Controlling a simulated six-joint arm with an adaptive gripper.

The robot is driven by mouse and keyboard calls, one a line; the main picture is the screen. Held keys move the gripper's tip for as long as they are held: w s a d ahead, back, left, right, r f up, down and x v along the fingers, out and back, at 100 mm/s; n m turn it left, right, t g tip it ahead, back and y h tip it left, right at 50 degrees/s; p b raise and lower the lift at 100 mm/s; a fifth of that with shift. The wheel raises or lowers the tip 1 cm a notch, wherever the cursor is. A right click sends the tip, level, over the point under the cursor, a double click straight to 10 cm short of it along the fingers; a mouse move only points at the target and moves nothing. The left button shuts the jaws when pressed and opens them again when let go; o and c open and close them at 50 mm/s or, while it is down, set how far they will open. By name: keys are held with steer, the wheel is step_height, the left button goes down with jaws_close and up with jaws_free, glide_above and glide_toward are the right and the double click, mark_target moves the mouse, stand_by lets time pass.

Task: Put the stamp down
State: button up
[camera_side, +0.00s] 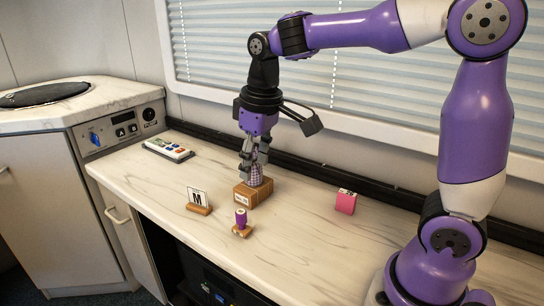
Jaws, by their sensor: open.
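A stamp (241,220) with a purple handle and a wooden base stands upright on the counter, near the middle front. My gripper (253,172) is open and points down, behind and above the stamp and apart from it. Its fingers are at a small checkered, rounded object (256,178) on top of a brown box (251,195). The fingers partly hide this object, and I cannot tell whether they touch it.
A card marked M in a wooden holder (199,208) stands left of the stamp. A keypad-like device (168,149) lies at the back left. A pink block (346,201) stands to the right. The marbled counter (300,240) is clear at the front right.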

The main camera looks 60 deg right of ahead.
steer(key=s+m+t, duration=0.1)
steer(key=s+t, duration=0.3)
steer(key=s, duration=0.6)
steer(key=shift+s, duration=0.4)
